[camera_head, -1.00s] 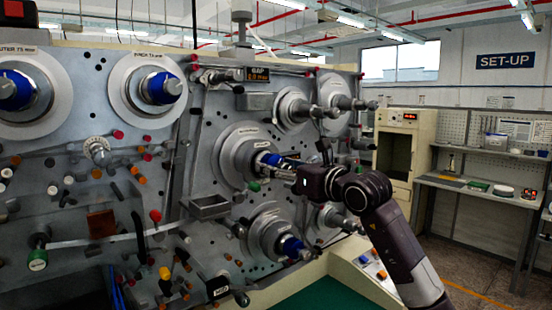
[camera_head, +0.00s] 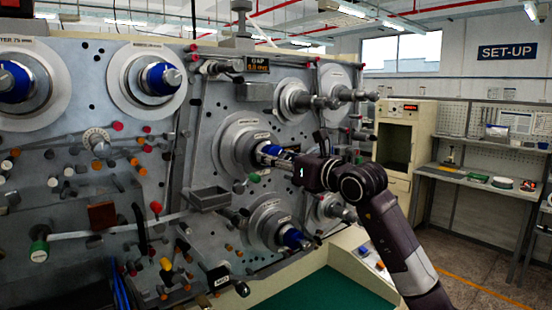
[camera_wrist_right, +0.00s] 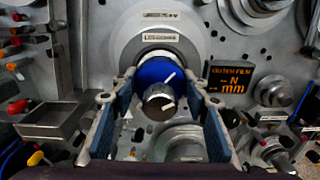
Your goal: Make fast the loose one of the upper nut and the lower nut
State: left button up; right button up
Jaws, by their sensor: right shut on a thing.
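The upper nut (camera_wrist_right: 160,106) is a silver knob with a pale line on its face, at the end of a blue hub (camera_wrist_right: 156,74) that bears another pale line. The two lines slant differently. My right gripper (camera_head: 278,157) is at this upper spindle, shut on the upper nut, with its blue-padded fingers on either side in the wrist view. In the head view the fingers mostly hide that nut. The lower nut (camera_head: 303,243) sits on the lower blue-hubbed spindle, below and apart from my gripper. My left gripper is not in view.
A small grey tray (camera_head: 209,198) juts from the panel left of the lower spindle. A lit display (camera_wrist_right: 232,85) is right of the upper nut in the wrist view. Other spindles, knobs and pegs crowd the panel. A bench (camera_head: 480,177) stands far right.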

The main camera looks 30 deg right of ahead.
jog(key=m+b, duration=0.2)
jog(key=shift+f+m, duration=0.15)
jog(key=shift+m, duration=0.25)
jog(key=m+b, duration=0.1)
jog(key=m, duration=0.3)
jog(key=shift+m+b, duration=0.3)
jog(key=m+b, duration=0.1)
jog(key=m, duration=0.3)
jog(key=shift+m, duration=2.1)
jog(key=o, duration=1.2)
jog(key=shift+c, duration=0.2)
jog(key=shift+s, duration=0.1)
jog(key=s+d, duration=0.1)
jog(key=s, duration=1)
jog(key=shift+s, duration=0.35)
